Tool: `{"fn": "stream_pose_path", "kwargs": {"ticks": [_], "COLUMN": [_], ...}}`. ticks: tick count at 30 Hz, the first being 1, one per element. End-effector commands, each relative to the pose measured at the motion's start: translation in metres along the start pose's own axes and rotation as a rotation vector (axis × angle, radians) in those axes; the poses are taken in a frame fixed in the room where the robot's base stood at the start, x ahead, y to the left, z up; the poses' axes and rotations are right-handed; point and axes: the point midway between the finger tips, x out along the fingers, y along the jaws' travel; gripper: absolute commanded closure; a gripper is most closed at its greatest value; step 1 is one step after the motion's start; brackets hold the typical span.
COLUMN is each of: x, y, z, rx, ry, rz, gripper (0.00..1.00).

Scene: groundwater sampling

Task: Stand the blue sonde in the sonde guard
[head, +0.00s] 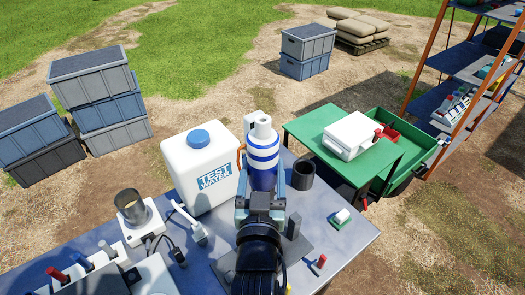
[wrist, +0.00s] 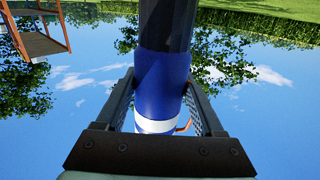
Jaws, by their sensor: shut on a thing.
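The blue sonde (head: 263,157), with white bands and a pale top, is upright in the head view. My gripper (head: 262,190) is shut on it and hides its lower part there. In the wrist view the blue body (wrist: 162,88) lies between both fingers, with its dark end toward the picture's top and a white band near the palm. Two cups show in the head view: an open dark cylinder (head: 303,174) right of the sonde, and a metal cup in a white base (head: 131,207) at left. I cannot tell which is the sonde guard.
A white test water jug (head: 201,168) stands left of the sonde on the metal table (head: 350,238). A probe on a cable (head: 193,222) and a small green-and-white block (head: 341,219) lie on the table. A green table (head: 300,130) with a white case (head: 350,135) stands behind.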

Motion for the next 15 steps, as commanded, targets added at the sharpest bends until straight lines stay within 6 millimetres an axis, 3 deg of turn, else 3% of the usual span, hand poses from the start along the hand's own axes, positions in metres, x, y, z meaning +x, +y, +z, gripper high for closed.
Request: {"fn": "stream_pose_path", "kwargs": {"ticks": [2, 10, 15], "x": [0.0, 0.001, 0.001], "y": [0.0, 0.0, 0.0], "z": [-0.004, 0.029, 0.035], "rx": [0.0, -0.001, 0.0], "ry": [0.017, 0.014, 0.017], "rz": [-0.001, -0.001, -0.002], "gripper": [1.0, 1.0, 1.0]}}
